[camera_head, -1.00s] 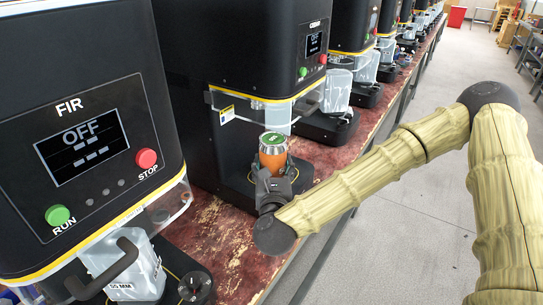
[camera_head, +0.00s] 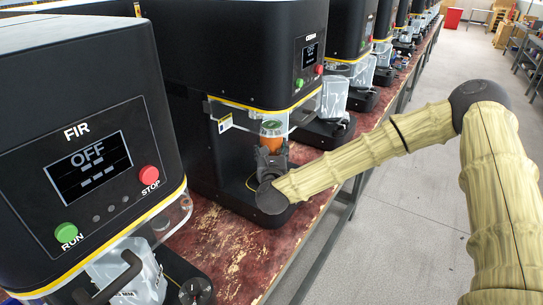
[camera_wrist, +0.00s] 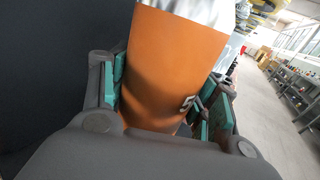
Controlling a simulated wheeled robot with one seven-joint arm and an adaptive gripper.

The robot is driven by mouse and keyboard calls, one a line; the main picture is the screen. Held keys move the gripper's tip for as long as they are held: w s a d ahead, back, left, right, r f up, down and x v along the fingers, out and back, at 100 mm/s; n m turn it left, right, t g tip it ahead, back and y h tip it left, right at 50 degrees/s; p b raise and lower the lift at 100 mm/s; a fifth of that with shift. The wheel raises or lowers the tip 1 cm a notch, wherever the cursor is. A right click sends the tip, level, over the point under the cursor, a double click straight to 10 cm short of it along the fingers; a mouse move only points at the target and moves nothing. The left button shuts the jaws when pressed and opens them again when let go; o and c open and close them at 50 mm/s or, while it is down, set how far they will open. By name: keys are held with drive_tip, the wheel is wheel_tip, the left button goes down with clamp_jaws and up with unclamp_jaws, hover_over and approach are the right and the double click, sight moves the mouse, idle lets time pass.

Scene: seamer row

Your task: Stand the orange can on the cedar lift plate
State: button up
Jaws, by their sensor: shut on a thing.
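The orange can (camera_head: 272,139) has a silver upper part and a green top. It is upright in my gripper (camera_head: 270,158), at the front opening of the second machine (camera_head: 232,50), whose small label is too blurred to read surely. The can's top shows at the machine's clear guard (camera_head: 304,110). In the wrist view the can (camera_wrist: 175,65) stands between the green pads of my gripper (camera_wrist: 166,104), which is shut on it. The lift plate is not clearly visible; my gripper and the can cover much of the machine's black base (camera_head: 232,196).
The FIR machine (camera_head: 75,130), its screen reading OFF, stands at the near left with a clear guard and dark handle. More machines (camera_head: 350,45) line the worn red bench (camera_head: 215,235) behind. Open grey floor (camera_head: 400,210) lies to the right.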

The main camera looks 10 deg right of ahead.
drive_tip(key=shift+w+d+r, duration=0.1)
drive_tip(key=shift+w, duration=0.25)
drive_tip(key=shift+f+p, duration=0.45)
drive_tip(key=shift+f, duration=1.4)
drive_tip(key=shift+f, duration=0.15)
drive_tip(key=o, duration=1.4)
drive_tip(key=shift+s, duration=0.1)
drive_tip(key=shift+o, duration=0.2)
drive_tip(key=s+a+b, duration=0.2)
drive_tip(key=s, duration=0.9)
drive_tip(key=shift+s+a, duration=0.25)
drive_tip(key=shift+s, duration=0.1)
drive_tip(key=shift+r, duration=0.2)
